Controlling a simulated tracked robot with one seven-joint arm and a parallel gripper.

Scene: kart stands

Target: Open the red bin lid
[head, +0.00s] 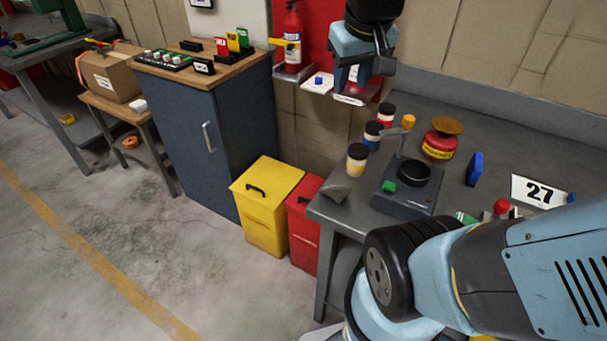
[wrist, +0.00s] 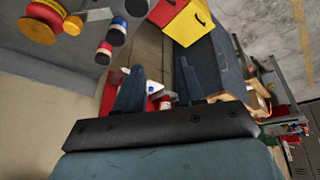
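The red bin (head: 304,238) stands on the floor beside the yellow bin (head: 262,218), partly hidden behind the grey workbench. Its lid (head: 307,188) looks shut, and a dark handle shows on it near the bench corner. In the wrist view the red bin (wrist: 163,12) is at the top edge, mostly cut off. My gripper (head: 352,96) hangs in front of the red wall panel, above and to the right of the bin, well apart from it. In the wrist view my gripper (wrist: 158,78) has its two fingers spread with nothing held between them.
The grey workbench (head: 330,212) carries jars (head: 357,158), a dark device (head: 407,192) and a red pot (head: 439,146). A blue cabinet (head: 192,140) stands left of the bins. A fire extinguisher (head: 292,40) hangs behind. The floor before the bins is clear.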

